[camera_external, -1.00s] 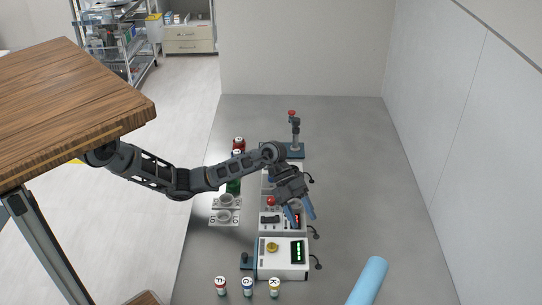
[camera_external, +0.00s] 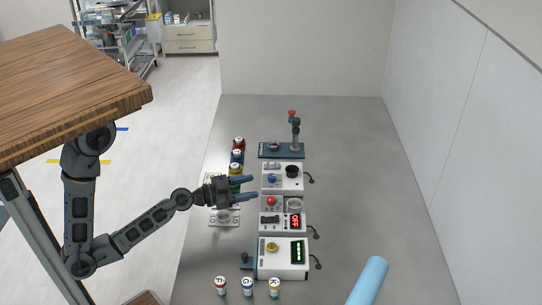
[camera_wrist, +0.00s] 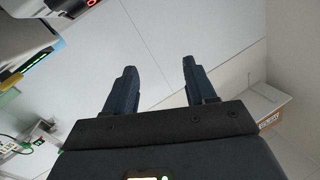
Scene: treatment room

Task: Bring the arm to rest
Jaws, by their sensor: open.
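My gripper (camera_external: 246,189) is open with nothing between its two blue fingers. In the external view it is level with the row of devices, its fingertips just left of the device with the red knob (camera_external: 271,202). My arm is folded back to the left, its elbow low beside the wooden top. In the wrist view the two fingers (camera_wrist: 156,88) are spread apart against a pale, blank wall surface.
Several white control devices (camera_external: 297,249) stand in a column on the grey table (camera_external: 345,190). Colored bottles (camera_external: 239,145) stand behind my gripper, and small labeled jars (camera_external: 247,286) stand at the front. A blue cylinder (camera_external: 368,281) lies at the right. A wooden top (camera_external: 70,85) overhangs my arm.

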